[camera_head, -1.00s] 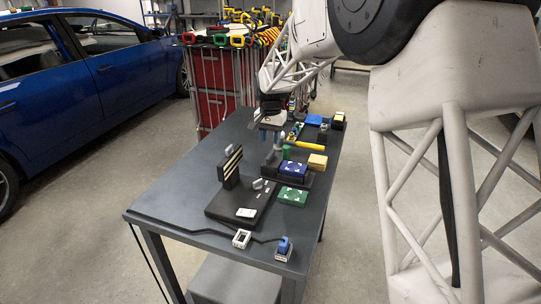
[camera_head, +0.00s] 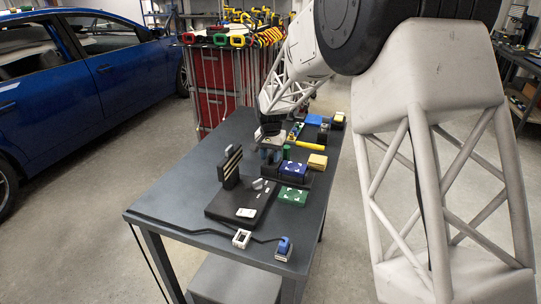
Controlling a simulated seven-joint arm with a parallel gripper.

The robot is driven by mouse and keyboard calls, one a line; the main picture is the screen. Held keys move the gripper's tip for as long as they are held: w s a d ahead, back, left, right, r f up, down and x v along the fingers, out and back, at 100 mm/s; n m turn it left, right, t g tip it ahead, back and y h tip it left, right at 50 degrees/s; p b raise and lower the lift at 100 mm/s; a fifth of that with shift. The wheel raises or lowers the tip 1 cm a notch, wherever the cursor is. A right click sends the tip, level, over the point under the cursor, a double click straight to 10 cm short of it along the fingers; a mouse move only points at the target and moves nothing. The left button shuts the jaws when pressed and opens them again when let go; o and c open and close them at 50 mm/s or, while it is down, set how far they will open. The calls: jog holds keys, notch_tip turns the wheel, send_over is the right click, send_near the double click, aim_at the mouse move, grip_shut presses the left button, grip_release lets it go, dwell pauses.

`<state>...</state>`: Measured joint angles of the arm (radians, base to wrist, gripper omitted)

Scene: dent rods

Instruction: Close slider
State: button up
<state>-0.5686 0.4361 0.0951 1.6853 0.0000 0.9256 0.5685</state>
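A black device (camera_head: 226,210) lies on the dark table, with an upright panel (camera_head: 230,166) of light stripes at its back left. A small grey piece (camera_head: 257,184) shows on its top and a white block (camera_head: 246,213) at its front. I cannot tell for sure which part is the slider. My gripper (camera_head: 270,157) points down over the table, behind the device and left of the blue box. Its fingers are small and partly blend with the dark parts behind, so I cannot tell whether they are open or touching anything.
A blue box (camera_head: 293,170), a green box (camera_head: 292,196), a tan block (camera_head: 317,162) and a yellow cylinder (camera_head: 306,145) stand right of my gripper. A white frame (camera_head: 241,238) and a blue-and-white item (camera_head: 284,248) lie near the front edge. The table's left side is clear.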

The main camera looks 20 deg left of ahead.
grip_shut()
jog(key=shift+d, duration=1.2)
grip_release()
jog(key=shift+r, duration=0.15)
notch_tip(320, 180, up, 8)
jog(key=shift+f, duration=0.2)
